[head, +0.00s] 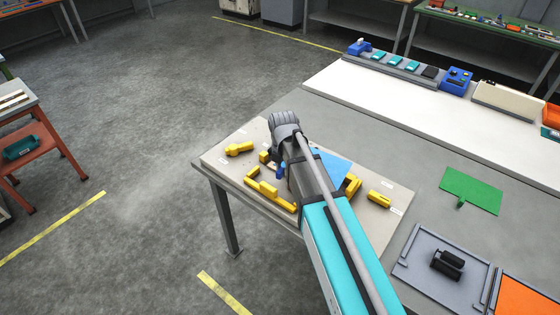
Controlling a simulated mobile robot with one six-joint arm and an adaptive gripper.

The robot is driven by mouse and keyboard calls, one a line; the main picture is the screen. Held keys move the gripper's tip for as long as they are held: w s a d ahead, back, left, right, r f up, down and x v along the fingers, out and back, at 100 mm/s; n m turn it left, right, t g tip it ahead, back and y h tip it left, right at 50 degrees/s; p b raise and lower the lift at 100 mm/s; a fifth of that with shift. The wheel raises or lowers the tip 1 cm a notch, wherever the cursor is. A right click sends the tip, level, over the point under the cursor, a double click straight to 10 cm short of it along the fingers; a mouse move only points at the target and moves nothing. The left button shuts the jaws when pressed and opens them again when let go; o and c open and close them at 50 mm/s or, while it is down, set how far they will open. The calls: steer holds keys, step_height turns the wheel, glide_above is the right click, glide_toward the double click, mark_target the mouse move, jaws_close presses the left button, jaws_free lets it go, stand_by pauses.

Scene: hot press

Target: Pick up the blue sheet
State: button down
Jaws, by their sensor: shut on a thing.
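The blue sheet (336,168) lies or hovers over the light board at the near left corner of the workbench. My arm covers much of it, and only a flat blue part shows to the right of the arm. A small blue piece (281,168) shows at the arm's left side, and it may be the sheet's tab. My gripper (279,158) is just below my wrist, mostly hidden by the arm, and is shut on the blue sheet at this tab. Whether the sheet touches the board cannot be seen.
Yellow fixture pieces (268,190) stand on the board around the sheet, with a yellow block (379,198) to the right. A green sheet (471,190) lies on the grey bench. A grey plate (415,265) with black rollers and an orange plate (527,298) are at lower right.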

steer(key=s+d+r+p, duration=0.1)
steer(key=s+r+p, duration=0.1)
steer(key=s, duration=0.5)
steer(key=shift+d+r, duration=0.35)
steer(key=shift+r, duration=0.2)
